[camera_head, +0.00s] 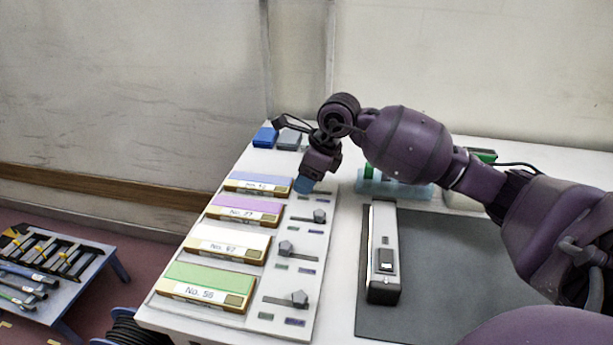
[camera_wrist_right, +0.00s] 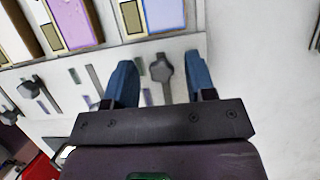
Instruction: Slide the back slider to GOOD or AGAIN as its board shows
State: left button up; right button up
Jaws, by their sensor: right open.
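The back board (camera_head: 258,182) is lavender-blue with a partly unreadable number label; it also shows in the right wrist view (camera_wrist_right: 165,14). Its slider has a grey knob (camera_wrist_right: 162,68) at the board-side end of a slot. My right gripper (camera_head: 303,185) is over this slider and hides its knob in the head view. In the right wrist view, my right gripper (camera_wrist_right: 161,82) is open, with blue fingers either side of the knob and a gap on both sides. I cannot tell how far the fingertips are above the panel. My left gripper is out of view.
The purple board (camera_head: 243,209), white board (camera_head: 228,243) and green board (camera_head: 207,287) lie nearer, each beside its own slider. Blue and grey blocks (camera_head: 264,137) sit behind.

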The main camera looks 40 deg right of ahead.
jog(key=p+v, duration=0.2)
jog(key=v, duration=0.8)
jog(key=shift+r, duration=0.35)
jog(key=shift+d, duration=0.1)
